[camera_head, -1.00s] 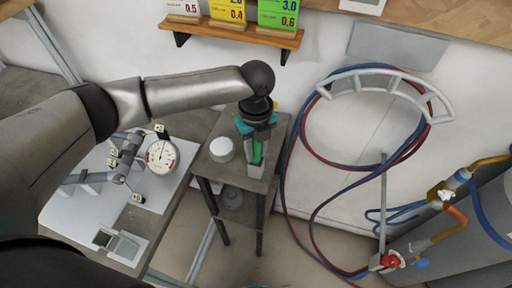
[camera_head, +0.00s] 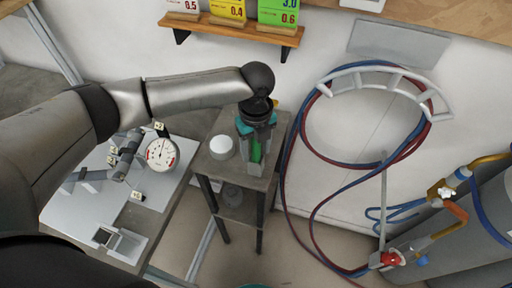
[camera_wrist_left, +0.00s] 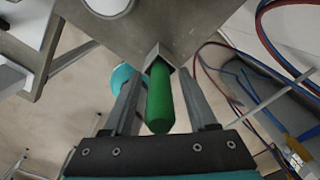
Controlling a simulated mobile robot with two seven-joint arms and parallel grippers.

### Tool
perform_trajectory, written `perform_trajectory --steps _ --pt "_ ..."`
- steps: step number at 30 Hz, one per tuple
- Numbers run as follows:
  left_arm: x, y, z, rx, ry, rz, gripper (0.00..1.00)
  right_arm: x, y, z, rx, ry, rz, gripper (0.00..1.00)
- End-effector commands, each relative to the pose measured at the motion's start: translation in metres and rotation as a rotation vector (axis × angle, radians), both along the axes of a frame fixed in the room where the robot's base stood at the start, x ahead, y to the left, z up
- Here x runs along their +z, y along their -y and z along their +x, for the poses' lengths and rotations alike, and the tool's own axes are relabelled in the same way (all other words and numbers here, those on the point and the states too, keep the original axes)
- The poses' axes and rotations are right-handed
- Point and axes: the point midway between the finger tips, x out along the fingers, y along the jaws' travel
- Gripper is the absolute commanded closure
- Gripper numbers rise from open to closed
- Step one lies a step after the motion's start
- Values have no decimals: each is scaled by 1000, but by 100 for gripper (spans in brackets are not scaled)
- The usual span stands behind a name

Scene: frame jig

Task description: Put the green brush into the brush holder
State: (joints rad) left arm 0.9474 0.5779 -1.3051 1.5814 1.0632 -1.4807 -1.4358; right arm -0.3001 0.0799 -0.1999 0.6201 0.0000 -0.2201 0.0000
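The green brush (camera_head: 256,151) shows as a green handle below my left gripper (camera_head: 257,150) in the head view. In the left wrist view the green brush (camera_wrist_left: 160,98) runs between the two fingers of my left gripper (camera_wrist_left: 161,76), with a gap on each side, so the gripper looks open around it. The handle's far end meets the grey square brush holder (camera_wrist_left: 158,56) at the small table's corner. It appears to stand in the holder; its lower end is hidden. My right gripper is not in view.
The small grey table (camera_head: 213,171) also carries a white round-topped thing (camera_head: 221,147). A bench with a dial gauge (camera_head: 162,153) is to the left. Red and blue hoses (camera_head: 298,150) hang close on the right. A shelf with cards (camera_head: 232,29) is above.

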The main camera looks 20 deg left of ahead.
Motion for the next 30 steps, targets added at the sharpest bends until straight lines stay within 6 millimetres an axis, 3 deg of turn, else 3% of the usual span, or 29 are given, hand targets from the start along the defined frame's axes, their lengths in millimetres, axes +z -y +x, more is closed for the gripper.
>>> perform_trajectory --steps 9,14,24,30 --pt "1 0 0 0 0 0 35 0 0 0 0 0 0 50" --pt "16 0 1 -1 3 -2 35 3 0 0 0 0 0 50" --pt "95 0 2 -2 5 -1 35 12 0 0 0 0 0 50" --pt "133 0 1 -1 3 -2 35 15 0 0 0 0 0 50"
